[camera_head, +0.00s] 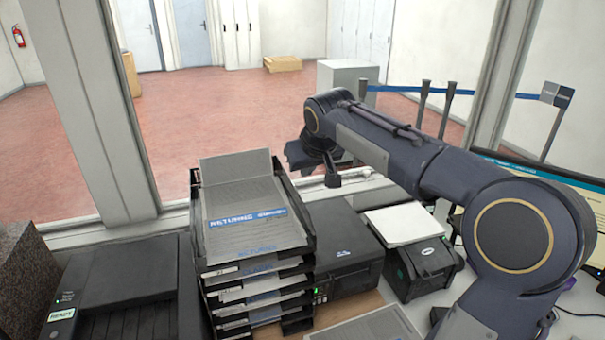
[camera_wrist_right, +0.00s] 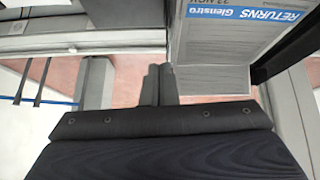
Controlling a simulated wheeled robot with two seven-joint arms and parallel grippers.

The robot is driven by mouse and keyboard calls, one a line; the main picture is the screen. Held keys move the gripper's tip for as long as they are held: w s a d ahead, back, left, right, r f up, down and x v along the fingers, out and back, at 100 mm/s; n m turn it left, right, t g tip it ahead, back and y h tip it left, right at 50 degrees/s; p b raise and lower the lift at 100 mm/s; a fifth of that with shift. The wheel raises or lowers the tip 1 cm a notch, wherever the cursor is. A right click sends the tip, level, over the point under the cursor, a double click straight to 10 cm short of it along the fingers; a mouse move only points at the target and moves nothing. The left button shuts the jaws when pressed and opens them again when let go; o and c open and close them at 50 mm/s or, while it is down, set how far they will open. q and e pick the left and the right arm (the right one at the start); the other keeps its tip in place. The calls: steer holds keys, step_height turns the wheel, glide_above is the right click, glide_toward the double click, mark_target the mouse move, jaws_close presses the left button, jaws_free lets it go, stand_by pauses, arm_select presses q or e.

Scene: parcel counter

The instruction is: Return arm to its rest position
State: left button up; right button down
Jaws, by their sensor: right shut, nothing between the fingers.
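My right arm (camera_head: 400,160) comes in from the lower right of the head view, bends at a large round joint, and reaches across towards the window opening. Its right gripper (camera_head: 333,180) hangs at the far end, to the right of the tray stack's top and above the counter's back edge. In the wrist view the right gripper (camera_wrist_right: 158,84) has its fingers shut together with nothing between them. The papers headed RETURNS show beside it at the upper right. My left gripper is not in view.
A stack of black trays (camera_head: 308,238) with RETURNS papers (camera_head: 252,215) stands at the counter's middle. A black printer (camera_head: 345,240), a label printer (camera_head: 425,265) and a monitor (camera_head: 590,185) lie to its right. A dark device (camera_head: 115,285) is on the left. Window posts (camera_head: 85,110) frame the opening.

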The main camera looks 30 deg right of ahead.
steer(key=s+a+r, duration=0.1)
steer(key=s+r, duration=0.3)
steer(key=s, duration=0.1)
steer(key=s+a+f+y, duration=0.2)
steer(key=s+a+f, duration=0.2)
steer(key=s+f, duration=0.2)
steer(key=s+a+f+y, duration=0.1)
steer(key=s+a+f, duration=0.4)
steer(key=s, duration=0.5)
steer(key=s+a+f+g+y, duration=0.1)
steer(key=s+a+f+y, duration=0.1)
steer(key=s+a+f, duration=0.3)
step_height(320, 180, down, 4)
steer(key=s, duration=0.2)
steer(key=shift+s+a+y+b, duration=0.15)
steer(key=shift+s+y+b, duration=0.15)
steer(key=shift+s, duration=0.1)
steer(key=shift+r, duration=0.1)
